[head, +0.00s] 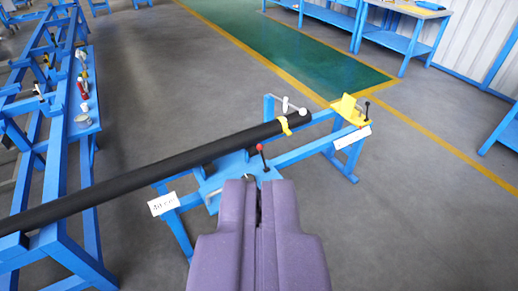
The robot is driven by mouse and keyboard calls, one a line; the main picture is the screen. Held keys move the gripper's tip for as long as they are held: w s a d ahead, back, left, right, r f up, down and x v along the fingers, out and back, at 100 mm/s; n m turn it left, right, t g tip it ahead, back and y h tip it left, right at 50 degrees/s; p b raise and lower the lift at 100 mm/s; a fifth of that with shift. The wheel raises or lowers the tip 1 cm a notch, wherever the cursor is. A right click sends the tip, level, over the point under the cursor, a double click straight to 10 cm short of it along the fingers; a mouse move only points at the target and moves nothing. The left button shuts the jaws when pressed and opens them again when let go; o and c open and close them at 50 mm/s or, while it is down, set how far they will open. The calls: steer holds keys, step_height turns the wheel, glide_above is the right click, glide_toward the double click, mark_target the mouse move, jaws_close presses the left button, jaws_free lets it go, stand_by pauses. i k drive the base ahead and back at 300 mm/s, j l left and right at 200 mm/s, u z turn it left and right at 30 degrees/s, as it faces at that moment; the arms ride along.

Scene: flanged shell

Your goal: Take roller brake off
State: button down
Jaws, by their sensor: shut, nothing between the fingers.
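A small lever with a red knob (261,149) stands upright on the blue stand, just beyond my gripper. It may be the roller brake, but no label shows this. A white-handled lever (290,106) sits at the back of the stand, beside a yellow piece (284,125) at the black tube's end. My gripper (258,187) is purple, at the bottom centre, and shut with nothing in it. Its tips appear just below the red-knobbed lever in the picture. They hide part of the stand, and I cannot tell how far apart they are in depth.
A long black tube (150,172) lies across the blue stand (290,152) and a blue rack (60,190) at left. A yellow bracket (347,109) with a black-knobbed lever (366,108) is at the stand's right end. Grey floor (420,210) at right is clear.

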mark_target(259, 147)
steer(key=i+j, duration=0.1)
steer(key=i, duration=0.5)
steer(key=i+z, duration=0.1)
steer(key=i, duration=0.45)
steer(key=i+j, duration=0.2)
steer(key=i, duration=0.4)
steer(key=i+j, duration=0.15)
steer(key=i, duration=0.4)
steer(key=i+j+z, duration=0.1)
steer(key=i, duration=0.5)
